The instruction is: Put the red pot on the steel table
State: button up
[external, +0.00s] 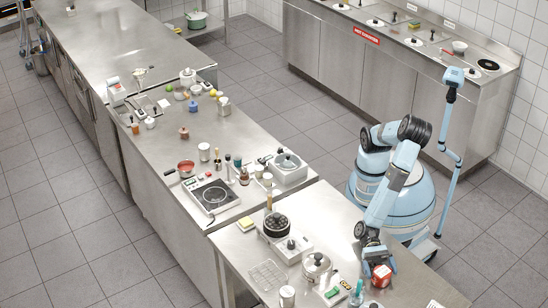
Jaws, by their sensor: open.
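A small red pot (186,167) with a handle pointing left stands on the middle steel counter, near its left edge and behind the hot plate. My gripper (376,268) is open, low over the right part of the near steel table (420,284), far from this pot. A red item with a pale label (381,276) is right at my gripper; I cannot tell whether it is between the fingers or behind them, or exactly what it is.
The near table also holds a lidded steel pot (316,265), a wire rack (268,275), a dark round pan (276,224) and a green-marked box (333,292). A hot plate (214,196) and bottles crowd the middle counter. A sink counter (335,45) runs along the back wall.

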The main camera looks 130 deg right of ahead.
jog(key=v, duration=0.8)
jog(key=shift+s+d, duration=0.15)
jog(key=shift+d, duration=0.1)
jog(key=w+d+r+m+t+h, duration=0.1)
jog(key=w+d+r+m+h, duration=0.25)
jog(key=d+m, duration=0.3)
jog(key=w+d+r+m+t+h, duration=0.2)
jog(key=w+d+r+m, duration=0.1)
jog(key=d+r+m, duration=0.4)
jog(key=w+d+r+m+t+h, duration=0.1)
jog(key=w+d+r+m+h, duration=0.15)
jog(key=d+m, duration=0.45)
jog(key=s+d+r+m+h, duration=0.25)
jog(key=d+m, duration=0.25)
jog(key=d, duration=0.5)
jog(key=s+d+r+m+g+h, duration=0.2)
jog(key=s+d+r+m, duration=0.1)
jog(key=s+d+m, duration=0.6)
jog(key=s+d+r+m+g+h, duration=0.2)
jog(key=s+d+r+m+h, duration=0.15)
jog(key=s+d+m, duration=0.65)
jog(key=s+m+g, duration=0.2)
jog(key=s+m, duration=0.2)
jog(key=s, duration=0.8)
jog(key=shift+s+d+g, duration=0.2)
jog(key=shift+s+g, duration=0.1)
jog(key=shift+s, duration=0.1)
